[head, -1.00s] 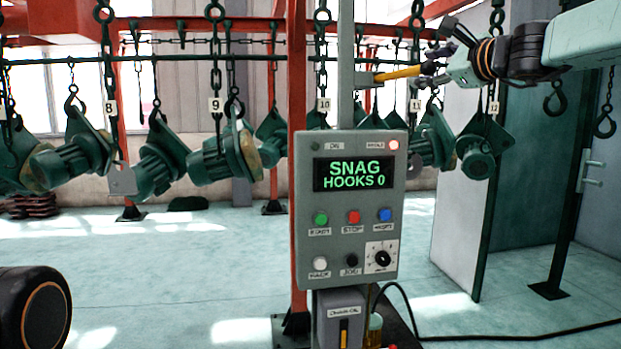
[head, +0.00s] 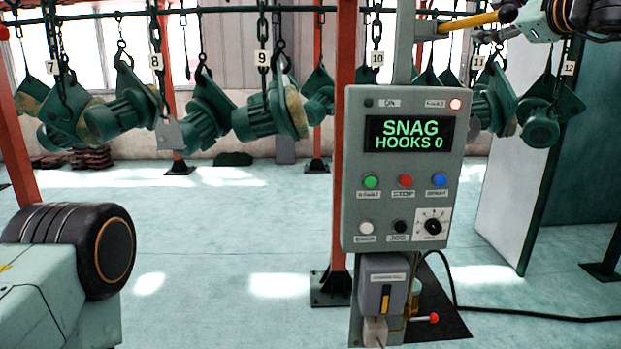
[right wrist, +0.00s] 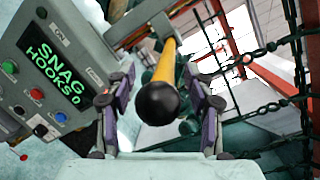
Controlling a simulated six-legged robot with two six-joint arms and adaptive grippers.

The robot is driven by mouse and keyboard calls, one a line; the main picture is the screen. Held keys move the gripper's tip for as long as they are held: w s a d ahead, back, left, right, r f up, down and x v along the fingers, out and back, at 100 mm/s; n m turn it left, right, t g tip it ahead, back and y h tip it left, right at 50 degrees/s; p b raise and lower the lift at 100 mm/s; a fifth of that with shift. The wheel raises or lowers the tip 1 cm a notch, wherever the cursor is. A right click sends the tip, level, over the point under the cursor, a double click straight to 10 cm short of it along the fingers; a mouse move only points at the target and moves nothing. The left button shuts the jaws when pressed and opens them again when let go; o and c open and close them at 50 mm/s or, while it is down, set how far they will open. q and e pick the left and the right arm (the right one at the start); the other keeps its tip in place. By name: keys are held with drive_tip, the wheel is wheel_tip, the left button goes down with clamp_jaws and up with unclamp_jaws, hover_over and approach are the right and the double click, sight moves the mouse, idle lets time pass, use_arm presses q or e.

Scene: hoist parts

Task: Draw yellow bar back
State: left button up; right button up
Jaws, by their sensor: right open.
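The yellow bar (head: 468,22) is a lever with a black knob (head: 507,12) at its end. It sticks out to the right from a grey bracket above the control panel, at the top of the head view. In the right wrist view the yellow bar (right wrist: 166,65) points at the camera, its black knob (right wrist: 157,103) nearest. My right gripper (right wrist: 158,86) is open, with a purple-sided finger on either side of the bar and visible gaps. In the head view the top edge cuts off my right gripper. My left gripper is out of view.
Numbered chains with hanging green motors (head: 205,115) run behind.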

drive_tip(key=shift+w+f, duration=0.25)
drive_tip(key=shift+f, duration=0.05)
wheel_tip(320, 180, down, 23)
drive_tip(key=w+a+n+g+h+b, duration=0.2)
drive_tip(key=g+b, duration=0.1)
drive_tip(key=g, duration=0.1)
drive_tip(key=s+a+f+n+g+h+b, duration=0.15)
drive_tip(key=s+f, duration=0.25)
drive_tip(key=f, duration=0.8)
drive_tip(key=s+f+n+g+b, duration=0.2)
drive_tip(key=s+f+n+g, duration=0.15)
drive_tip(key=f, duration=0.95)
drive_tip(key=s+f+n+g+h+b, duration=0.15)
drive_tip(key=s+f, duration=0.25)
drive_tip(key=f, duration=0.8)
drive_tip(key=s+a+f+n+g+b, duration=0.2)
drive_tip(key=s+f+n+g+b, duration=0.3)
drive_tip(key=s+f, duration=1.4)
drive_tip(key=s+a+f+n+b, duration=0.1)
drive_tip(key=s+f+n, duration=0.1)
drive_tip(key=s, duration=0.6)
drive_tip(key=s+a+f+n+g+b, duration=0.1)
drive_tip(key=s+a+f+n, duration=0.1)
drive_tip(key=s+f, duration=0.3)
drive_tip(key=s+a+f+n+g+y+b, duration=0.1)
drive_tip(key=s+a+f+n+b, duration=0.1)
drive_tip(key=s, duration=0.8)
drive_tip(key=shift+s+f+n, duration=0.35)
drive_tip(key=shift+f+n, duration=0.55)
drive_tip(key=shift+n, duration=0.25)
